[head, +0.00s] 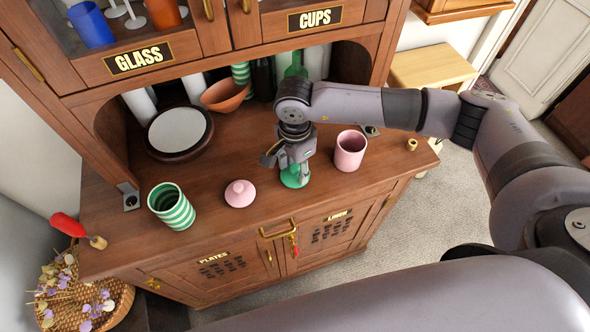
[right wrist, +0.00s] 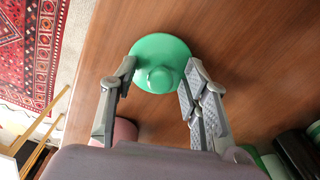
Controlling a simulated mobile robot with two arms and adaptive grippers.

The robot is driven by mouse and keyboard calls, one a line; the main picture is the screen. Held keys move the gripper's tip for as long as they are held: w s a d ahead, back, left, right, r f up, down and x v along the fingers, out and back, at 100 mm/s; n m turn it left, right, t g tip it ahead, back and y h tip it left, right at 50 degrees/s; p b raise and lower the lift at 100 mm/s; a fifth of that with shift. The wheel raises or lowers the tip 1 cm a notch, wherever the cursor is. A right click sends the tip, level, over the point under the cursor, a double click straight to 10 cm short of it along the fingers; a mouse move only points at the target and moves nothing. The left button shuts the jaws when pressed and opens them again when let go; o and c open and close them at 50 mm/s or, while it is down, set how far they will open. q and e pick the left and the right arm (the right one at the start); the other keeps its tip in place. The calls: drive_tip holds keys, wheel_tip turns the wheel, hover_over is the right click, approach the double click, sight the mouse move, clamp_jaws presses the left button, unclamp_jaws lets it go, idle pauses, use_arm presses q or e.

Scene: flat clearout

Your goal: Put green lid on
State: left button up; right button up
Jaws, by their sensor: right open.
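The green lid (head: 294,179) lies on the cabinet's wooden counter, partly hidden by my right gripper (head: 296,165) in the head view. In the right wrist view the lid (right wrist: 160,58) is round with a knob on top. My right gripper (right wrist: 160,80) is open, pointing down, with one finger on each side of the lid's knob end; I cannot tell whether they touch it. A green-and-white striped canister (head: 171,206) stands open-topped at the counter's front left. My left gripper is out of view.
A pink lid (head: 240,194) lies between the striped canister and the green lid. A pink canister (head: 350,151) stands right of my gripper. A round plate (head: 179,131), an orange bowl (head: 225,94) and bottles stand at the back. A red-handled tool (head: 72,228) lies at the left edge.

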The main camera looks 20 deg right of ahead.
drive_tip(key=shift+c, duration=0.5)
clamp_jaws()
